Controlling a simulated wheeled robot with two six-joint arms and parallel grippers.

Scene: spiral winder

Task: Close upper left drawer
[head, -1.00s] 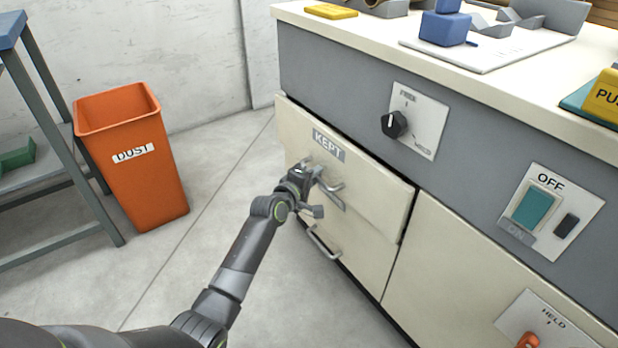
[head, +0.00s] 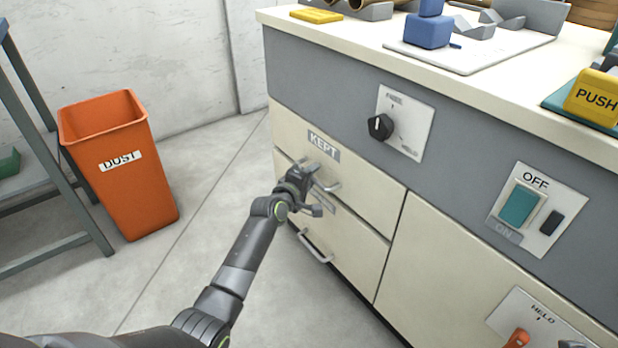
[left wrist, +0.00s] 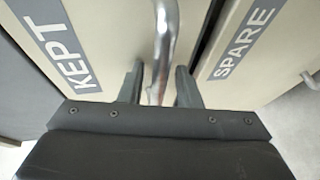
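The upper left drawer (head: 372,198), cream with a grey KEPT label, looks flush or nearly flush with the cabinet front in the head view. Its metal bar handle (left wrist: 167,35) runs between the fingers of my left gripper (left wrist: 158,88) in the left wrist view. The fingers stand apart, one on each side of the bar, with small gaps showing. In the head view my left gripper (head: 312,196) is at the drawer front and hides part of the handle. My right gripper is not in view.
The lower drawer, labelled SPARE (left wrist: 243,43), has its own handle (head: 314,247) just below. An orange DUST bin (head: 135,185) and a grey rack (head: 75,195) stand to the left. A knob (head: 380,126) and switch panel (head: 541,207) are on the cabinet front. Open floor lies between.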

